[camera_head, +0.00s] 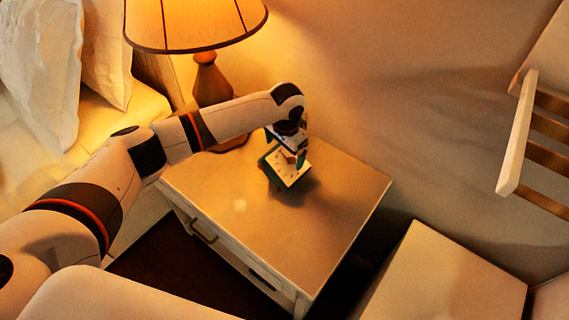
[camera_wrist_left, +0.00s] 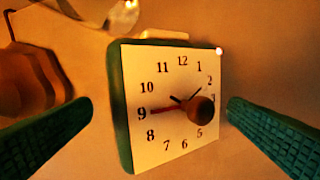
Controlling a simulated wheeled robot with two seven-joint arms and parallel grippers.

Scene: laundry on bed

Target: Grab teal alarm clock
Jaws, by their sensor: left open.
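The teal alarm clock (camera_head: 289,172) stands on the nightstand (camera_head: 335,190), with its pale square face towards the front. In the left wrist view its face (camera_wrist_left: 170,90) fills the middle, with a teal body edge along the left and top. My left gripper (camera_head: 293,155) is right at the clock, coming from above and behind it in the head view. In the left wrist view the two green-padded fingers (camera_wrist_left: 160,115) are open, one on each side of the clock, with a gap visible to the right finger. My right gripper is not in view.
A lit lamp (camera_head: 205,75) stands at the back left of the nightstand, close to my left arm. A bed with pillows (camera_head: 105,60) is on the left. A slatted wooden piece (camera_head: 517,135) is at the right. The nightstand's front and right are clear.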

